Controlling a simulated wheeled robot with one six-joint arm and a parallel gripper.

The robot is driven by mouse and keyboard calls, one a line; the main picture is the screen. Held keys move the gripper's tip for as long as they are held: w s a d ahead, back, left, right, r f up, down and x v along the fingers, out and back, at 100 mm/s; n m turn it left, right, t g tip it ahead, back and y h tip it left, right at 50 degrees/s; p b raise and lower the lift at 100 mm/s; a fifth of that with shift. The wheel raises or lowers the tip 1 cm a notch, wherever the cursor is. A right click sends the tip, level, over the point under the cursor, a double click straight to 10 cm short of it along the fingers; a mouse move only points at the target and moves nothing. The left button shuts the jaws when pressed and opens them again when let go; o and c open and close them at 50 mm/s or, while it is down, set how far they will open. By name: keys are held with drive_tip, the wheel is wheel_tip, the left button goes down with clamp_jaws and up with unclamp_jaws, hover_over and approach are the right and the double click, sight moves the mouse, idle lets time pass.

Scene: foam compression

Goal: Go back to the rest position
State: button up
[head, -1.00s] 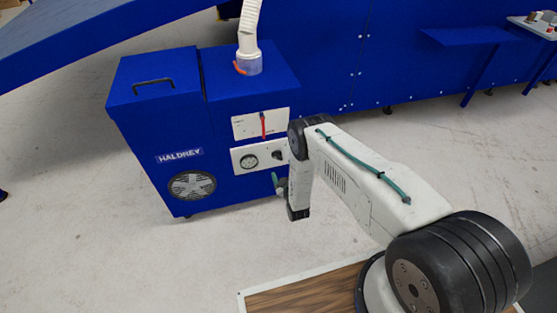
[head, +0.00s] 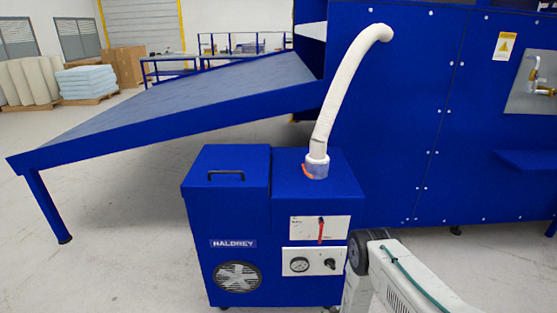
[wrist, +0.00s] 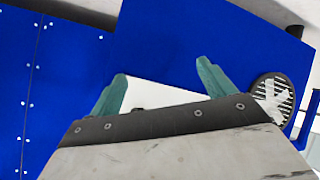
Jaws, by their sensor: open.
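My gripper (wrist: 161,70) shows in the wrist view with its two teal fingers spread apart and nothing held between them. Behind the fingers is a white panel (wrist: 155,94) on a blue surface, with a fan grille (wrist: 272,93) to the right. In the head view, my white arm comes in at the lower right, and my gripper is out of sight there. The blue HALDREY unit (head: 228,200) stands just left of my arm. Its upper white panel has a red lever (head: 321,230); the lower has a gauge (head: 299,265) and a black knob (head: 330,264).
A pale hose (head: 340,95) rises from the unit's top. A long blue sloping table (head: 180,115) is behind at left, and a large blue machine (head: 400,130) at right. Foam stacks (head: 87,82) stand far left. The floor (head: 110,260) at front left is clear.

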drive_tip(key=s+r+m+g, duration=0.1)
drive_tip(key=s+r+g, duration=0.3)
drive_tip(key=r, duration=1)
drive_tip(key=s+r+m+g, duration=0.2)
drive_tip(key=s+r+g, duration=0.2)
drive_tip(key=r, duration=1)
drive_tip(key=s+r+m+g, duration=0.1)
drive_tip(key=s+r+g, duration=0.25)
drive_tip(key=r, duration=1.05)
drive_tip(key=s+d+r+m+t, duration=0.1)
drive_tip(key=s+d+r+m, duration=0.1)
drive_tip(key=s+r, duration=2.7)
drive_tip(key=shift+d+r, duration=0.5)
drive_tip(key=shift+r, duration=1.15)
drive_tip(key=shift+t, duration=0.25)
